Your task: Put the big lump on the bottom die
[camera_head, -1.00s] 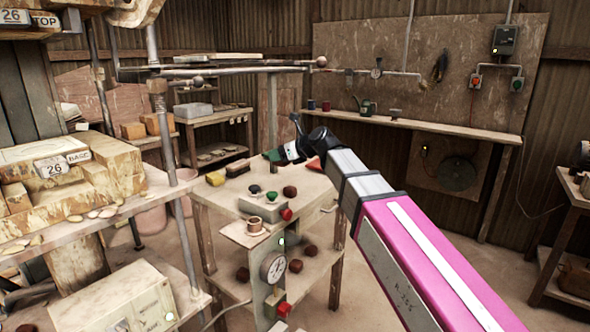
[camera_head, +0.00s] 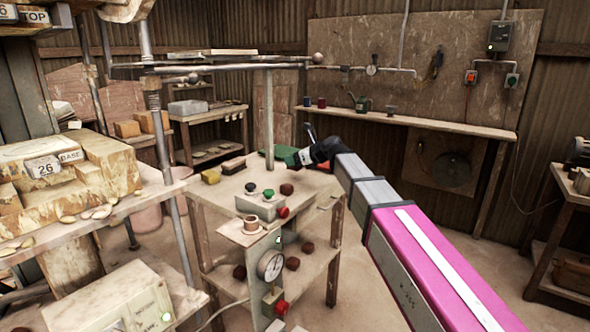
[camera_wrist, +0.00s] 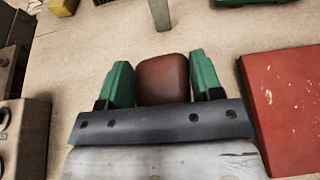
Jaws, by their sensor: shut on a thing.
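My gripper (camera_head: 294,159) is over the back of the workbench in the head view, with the arm reaching in from the lower right. In the wrist view its green fingers (camera_wrist: 157,84) are shut on a reddish-brown rounded lump (camera_wrist: 163,78). The lump is hidden in the head view, and I cannot tell whether it touches the bench. The bottom die (camera_head: 110,160), a pale stained block labelled 26 BASE, sits on the press at the left, well away from my gripper.
The workbench (camera_head: 222,190) carries a button box (camera_head: 262,205), a yellow sponge (camera_head: 210,176) and another dark lump (camera_head: 286,189). More lumps lie on its lower shelf. A red slab (camera_wrist: 285,105) lies right of my gripper.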

